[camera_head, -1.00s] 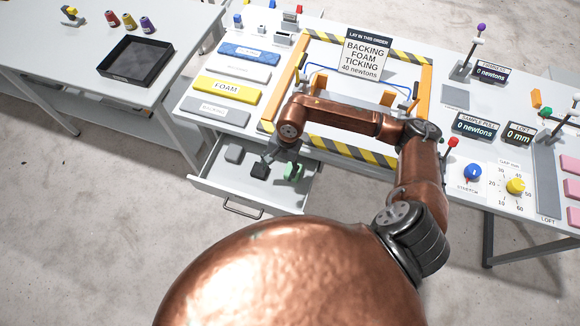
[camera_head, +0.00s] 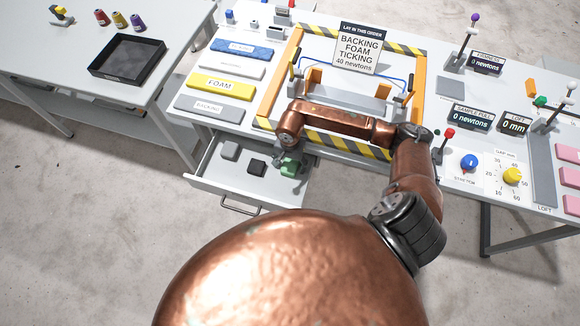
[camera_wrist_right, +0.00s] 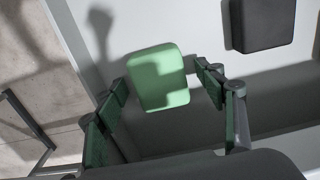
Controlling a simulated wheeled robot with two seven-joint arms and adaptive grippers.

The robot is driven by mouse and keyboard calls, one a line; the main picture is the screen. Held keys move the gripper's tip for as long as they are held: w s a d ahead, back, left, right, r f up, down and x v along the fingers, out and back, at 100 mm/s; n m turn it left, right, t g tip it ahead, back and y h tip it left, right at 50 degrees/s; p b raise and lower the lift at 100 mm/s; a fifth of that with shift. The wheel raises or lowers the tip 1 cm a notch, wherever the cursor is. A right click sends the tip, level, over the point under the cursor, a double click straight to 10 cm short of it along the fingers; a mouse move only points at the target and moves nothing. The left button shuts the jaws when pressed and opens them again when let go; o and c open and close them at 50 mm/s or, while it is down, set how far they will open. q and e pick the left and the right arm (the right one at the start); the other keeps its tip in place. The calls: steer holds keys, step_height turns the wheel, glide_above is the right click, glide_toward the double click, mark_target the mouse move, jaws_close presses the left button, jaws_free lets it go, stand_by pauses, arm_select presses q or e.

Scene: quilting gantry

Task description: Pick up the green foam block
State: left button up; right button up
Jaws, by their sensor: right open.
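The green foam block (camera_head: 289,166) lies in the open drawer (camera_head: 222,194), at the right of a row of blocks. In the right wrist view the green foam block (camera_wrist_right: 158,78) shows ahead of and between the two fingers, with a gap on each side. My right gripper (camera_wrist_right: 163,98) is open and empty. In the head view my right gripper (camera_head: 292,163) is over the green block and covers part of it. My left gripper is not in view.
A black block (camera_head: 257,167) and a grey block (camera_head: 230,150) lie to the left in the same drawer. The black block (camera_wrist_right: 263,22) also shows in the wrist view. The table edge and the striped frame (camera_head: 340,143) stand just behind the drawer.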

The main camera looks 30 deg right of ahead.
steer(key=shift+c, duration=0.5)
steer(key=c, duration=0.7)
steer(key=shift+r, duration=0.1)
